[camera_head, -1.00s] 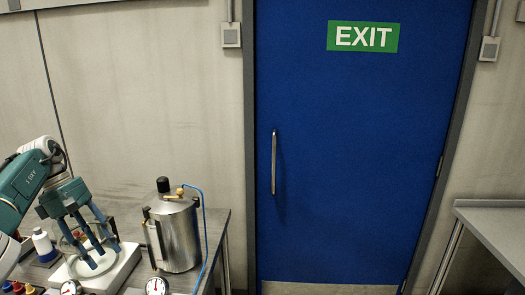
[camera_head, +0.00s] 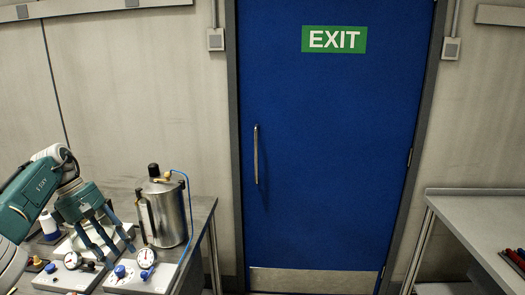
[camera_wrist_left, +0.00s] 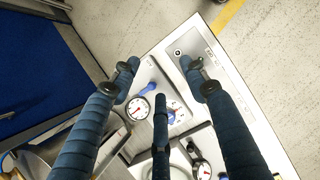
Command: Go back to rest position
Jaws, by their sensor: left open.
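My left gripper (camera_head: 115,252) is open and empty, its blue-grey fingers pointing down over the bench at the lower left of the head view. In the left wrist view its spread fingers (camera_wrist_left: 158,82) hang above a pale panel (camera_wrist_left: 262,135) with gauges (camera_wrist_left: 138,107) and a blue-handled valve (camera_wrist_left: 150,87). I see nothing between the fingers. In the head view, gauges (camera_head: 146,257) and a blue knob (camera_head: 119,271) sit just below the fingertips. My right gripper is in neither view.
A steel vessel (camera_head: 170,212) with a blue hose stands on the bench right of my left gripper. A white bottle (camera_head: 48,224) stands behind my arm. A blue exit door (camera_head: 330,150) is ahead. Another bench (camera_head: 475,228) with red items is at the right. Floor between is clear.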

